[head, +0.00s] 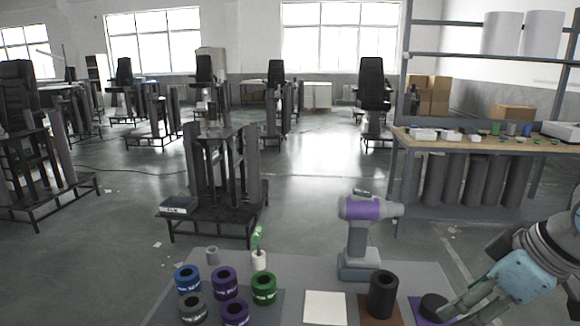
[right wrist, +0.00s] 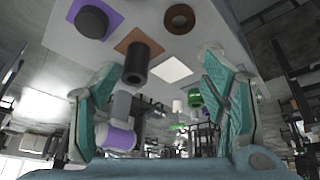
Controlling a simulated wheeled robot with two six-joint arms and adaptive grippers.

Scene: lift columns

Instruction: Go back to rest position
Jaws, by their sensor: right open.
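My right gripper (head: 462,308) comes in from the right at the table's front right corner, beside a short black cylinder (head: 435,305) on a purple mat. Its teal fingers stand wide apart and empty in the right wrist view (right wrist: 160,70). That view looks across the table at a tilt, with a tall black hollow cylinder (right wrist: 136,70) between the fingers in the picture. In the head view this cylinder (head: 383,293) stands upright on a brown mat. My left gripper is in neither view.
A purple and grey drill (head: 358,238) stands upright on the table (head: 300,272). Several colored rings, including a green one (head: 264,287), stand at the left. A white square (head: 325,307) lies at the front middle. A shelf bench (head: 480,144) stands behind at the right.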

